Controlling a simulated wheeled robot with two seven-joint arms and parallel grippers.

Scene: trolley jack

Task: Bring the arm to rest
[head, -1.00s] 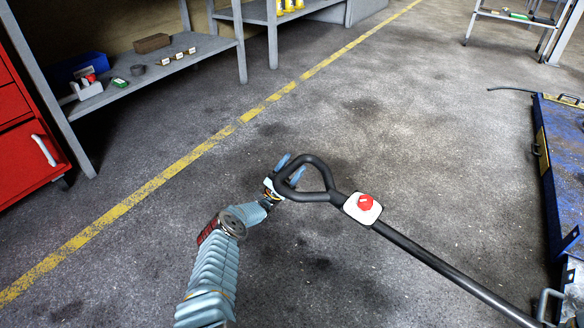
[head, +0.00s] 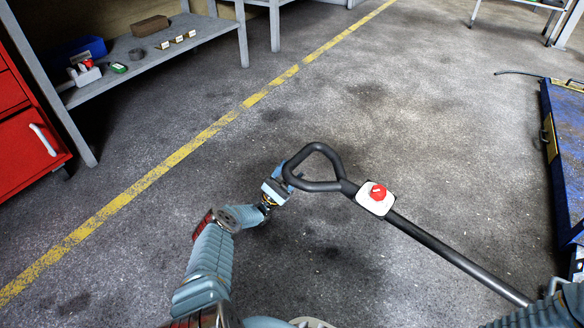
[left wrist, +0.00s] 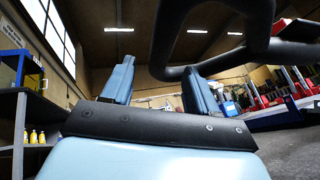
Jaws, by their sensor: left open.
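The jack's black loop handle (head: 332,184) stands at the end of a long dark bar (head: 450,256), with a white plate and red knob (head: 377,192) below the loop. My left gripper (head: 282,168) is at the loop's left side, its fingers partly hidden by the loop. In the left wrist view the two blue fingers (left wrist: 157,88) are spread apart. The loop (left wrist: 165,45) shows between and above them there, with nothing clamped; I cannot tell whether it touches a finger. My right gripper is not in view.
A blue platform (head: 565,150) lies at the right edge. A grey shelf bench (head: 170,70) with small items and a red cabinet (head: 28,140) stand at the left. The floor beyond the yellow line (head: 190,148) is mostly clear.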

